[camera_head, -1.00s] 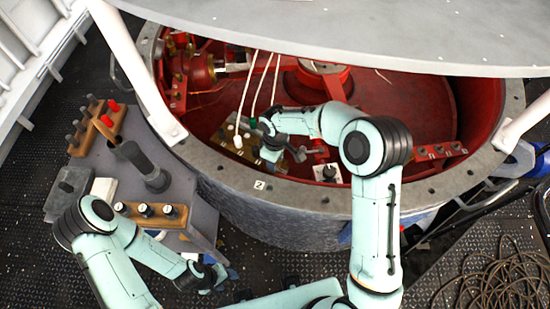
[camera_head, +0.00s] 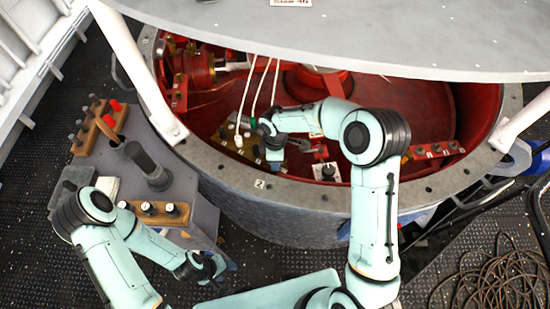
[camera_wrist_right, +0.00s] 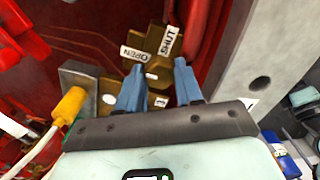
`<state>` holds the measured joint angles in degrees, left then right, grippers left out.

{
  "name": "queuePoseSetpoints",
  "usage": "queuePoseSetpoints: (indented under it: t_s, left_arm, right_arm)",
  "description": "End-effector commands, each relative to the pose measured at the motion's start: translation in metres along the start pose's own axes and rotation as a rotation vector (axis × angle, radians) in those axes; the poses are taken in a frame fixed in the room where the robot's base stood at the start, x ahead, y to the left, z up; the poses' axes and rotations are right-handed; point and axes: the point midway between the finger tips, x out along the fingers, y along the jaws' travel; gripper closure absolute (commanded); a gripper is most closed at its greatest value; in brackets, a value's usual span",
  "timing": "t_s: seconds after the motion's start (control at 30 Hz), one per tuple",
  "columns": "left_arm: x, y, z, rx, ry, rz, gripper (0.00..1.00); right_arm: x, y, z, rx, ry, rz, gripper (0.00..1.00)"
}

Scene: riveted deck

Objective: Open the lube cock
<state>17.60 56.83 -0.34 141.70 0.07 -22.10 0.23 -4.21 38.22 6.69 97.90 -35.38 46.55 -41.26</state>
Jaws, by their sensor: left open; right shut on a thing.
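The lube cock shows in the right wrist view as a brass body (camera_wrist_right: 150,46) with an OPEN label on its left arm and a SHUT label on its upper arm. My right gripper (camera_wrist_right: 158,70) has its two blue fingers at the near side of this brass body, shut on a part of the cock between them. That held part is mostly hidden by the fingers and the wrist. In the head view my right gripper (camera_head: 272,153) is inside the red well, by its near left wall. My left gripper (camera_head: 217,269) is open and empty, low beside the grey bench.
A round grey rim (camera_head: 300,196) encloses the well, with a large grey cover (camera_head: 400,40) above. A grey bench (camera_head: 185,185) with knobs stands left.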

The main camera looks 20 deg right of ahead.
Motion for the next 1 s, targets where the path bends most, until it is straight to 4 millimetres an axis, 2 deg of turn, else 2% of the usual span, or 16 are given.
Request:
queuePoseSetpoints:
  t_s: [0.27, 0.3, 0.33, 0.6, 0.7, 0.87, 1.0]
  left_arm:
    - [0.0, 0.0, 0.0, 0.0, 0.0, 0.0, 0.45]
    - [0.0, 0.0, 0.0, 0.0, 0.0, 0.0, 0.45]
    - [0.0, 0.0, 0.0, 0.0, 0.0, 0.0, 0.45]
    - [0.0, 0.0, 0.0, 0.0, 0.0, 0.0, 0.45]
    - [0.0, 0.0, 0.0, 0.0, 0.0, 0.0, 0.45]
    - [-0.002, 0.001, -0.001, 0.001, 0.002, 0.001, 0.45]
    - [-0.005, 0.003, -0.003, 0.002, 0.004, 0.001, 0.45]
  right_arm:
    - [-0.002, 0.001, -0.001, -0.003, 0.002, 0.005, 0.95]
    - [-0.002, 0.001, -0.001, -0.003, 0.002, 0.005, 0.58]
    - [-0.002, 0.001, -0.001, -0.003, 0.002, 0.005, 0.54]
    - [-0.001, 0.001, 0.0, -0.001, 0.001, 0.002, 0.54]
    - [-0.007, 0.001, 0.0, -0.001, 0.001, 0.003, 0.54]
    - [-0.032, 0.002, 0.0, -0.001, 0.002, 0.007, 0.54]
    - [-0.066, 0.002, -0.001, -0.001, 0.003, 0.008, 0.54]
